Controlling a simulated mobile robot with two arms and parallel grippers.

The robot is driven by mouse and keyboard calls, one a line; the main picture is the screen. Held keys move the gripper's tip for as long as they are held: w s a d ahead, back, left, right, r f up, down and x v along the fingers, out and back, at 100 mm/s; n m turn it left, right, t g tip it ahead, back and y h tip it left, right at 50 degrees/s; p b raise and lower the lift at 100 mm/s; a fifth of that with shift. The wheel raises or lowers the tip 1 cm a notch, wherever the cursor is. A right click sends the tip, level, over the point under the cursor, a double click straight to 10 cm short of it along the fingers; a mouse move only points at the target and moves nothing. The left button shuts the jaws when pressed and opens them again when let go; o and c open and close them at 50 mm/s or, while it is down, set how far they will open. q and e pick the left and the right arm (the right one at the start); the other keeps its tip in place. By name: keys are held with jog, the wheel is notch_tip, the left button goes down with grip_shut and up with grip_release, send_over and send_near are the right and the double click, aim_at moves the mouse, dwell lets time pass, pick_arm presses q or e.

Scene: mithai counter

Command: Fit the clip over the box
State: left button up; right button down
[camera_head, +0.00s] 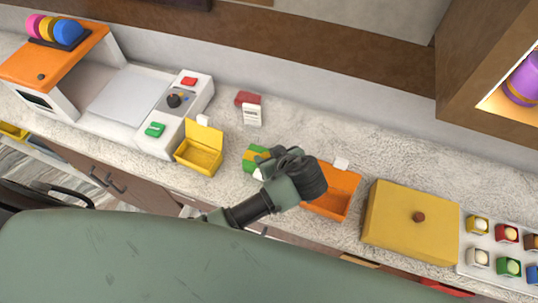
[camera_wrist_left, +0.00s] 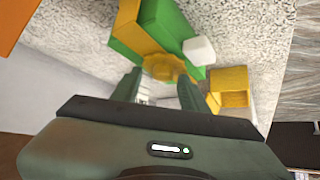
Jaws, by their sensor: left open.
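A green box (camera_head: 249,152) with a yellow band, which may be the clip, is on the counter, partly hidden by my left gripper (camera_head: 272,160). In the left wrist view the green box (camera_wrist_left: 178,32) carries the yellow band (camera_wrist_left: 127,25) across it, with a round ruffled yellow piece (camera_wrist_left: 163,68) on its near side. My left gripper (camera_wrist_left: 158,80) is open, its two fingertips either side of and just short of that round piece. Contact cannot be told. A small white block (camera_wrist_left: 199,50) is beside the green box. My right gripper is not in view.
An open yellow box (camera_head: 200,155) stands left of the gripper, and an open orange box (camera_head: 334,200) is close on its right. Beyond it are a large yellow box (camera_head: 397,215) and a tray of sweets (camera_head: 466,260). A red-and-white item (camera_head: 250,112) lies behind.

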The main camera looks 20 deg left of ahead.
pick_arm(q)
jog(key=v, duration=1.2)
jog(key=shift+s+r, duration=0.15)
jog(key=shift+d, duration=0.1)
